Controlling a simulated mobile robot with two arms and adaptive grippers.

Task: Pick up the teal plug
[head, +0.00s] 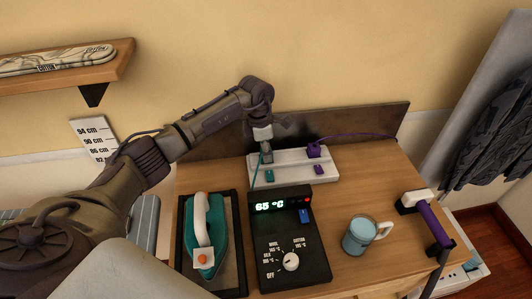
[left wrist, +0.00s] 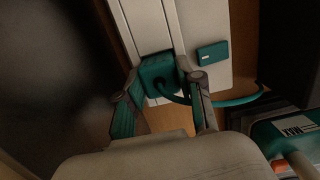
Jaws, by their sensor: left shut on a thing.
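The teal plug (left wrist: 157,68) sits at the end of a white power strip in the left wrist view, with its teal cord curling away to the right. My left gripper (left wrist: 166,92) is shut on it, one finger on each side. In the head view my left gripper (head: 266,151) reaches down over the left part of the power strip (head: 292,158) and hides most of the plug. The teal cord (head: 255,172) hangs down toward the iron side. I cannot tell whether the plug is seated or slightly lifted. My right gripper is not in view.
A purple plug (head: 314,149) stands in the strip's right part, near teal (head: 269,176) and purple (head: 319,170) switches. A teal iron (head: 207,235), a black control box (head: 289,245) reading 65 °C and a blue mug (head: 361,235) stand in front. A dark backboard (head: 366,125) rises behind.

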